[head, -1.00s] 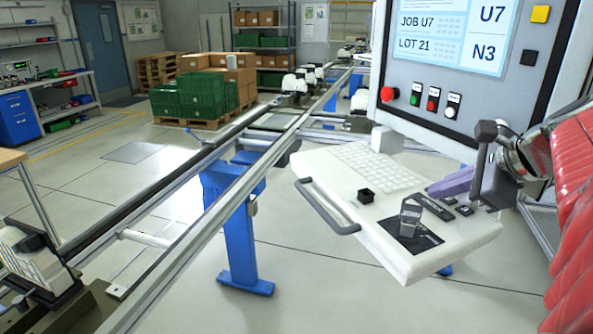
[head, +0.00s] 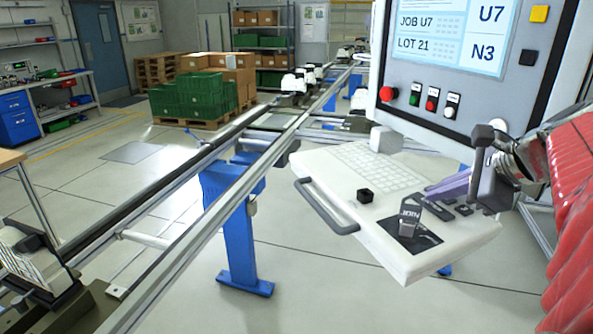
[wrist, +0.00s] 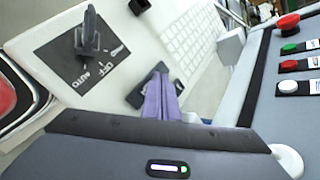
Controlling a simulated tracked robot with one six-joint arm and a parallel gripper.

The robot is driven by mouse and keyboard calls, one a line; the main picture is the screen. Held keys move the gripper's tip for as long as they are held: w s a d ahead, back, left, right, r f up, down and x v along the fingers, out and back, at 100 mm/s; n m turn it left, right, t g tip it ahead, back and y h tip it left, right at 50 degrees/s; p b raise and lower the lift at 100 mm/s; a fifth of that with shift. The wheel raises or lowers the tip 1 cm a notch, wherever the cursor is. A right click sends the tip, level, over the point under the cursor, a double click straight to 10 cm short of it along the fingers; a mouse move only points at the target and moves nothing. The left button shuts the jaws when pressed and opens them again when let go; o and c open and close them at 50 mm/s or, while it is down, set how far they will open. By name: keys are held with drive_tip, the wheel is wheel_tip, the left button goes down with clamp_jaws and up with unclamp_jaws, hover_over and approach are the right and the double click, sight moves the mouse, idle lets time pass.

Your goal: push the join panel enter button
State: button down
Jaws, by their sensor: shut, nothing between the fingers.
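A white keyboard (head: 375,170) and a small black cube-like knob (head: 365,195) are on the shelf. The lever stands up close left of my fingers. The screen cabinet (head: 440,125), with a red stop button (head: 387,94), rises behind. A grey handle (head: 325,210) edges the shelf.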

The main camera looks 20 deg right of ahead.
sight(435, 207)
drive_tip(key=shift+f, duration=0.55)
idle(1.0)
drive_tip(key=shift+r, duration=0.95)
drive_tip(key=shift+r, duration=0.15)
drive_tip(key=shift+r, duration=2.35)
drive_tip(key=shift+a, duration=0.1)
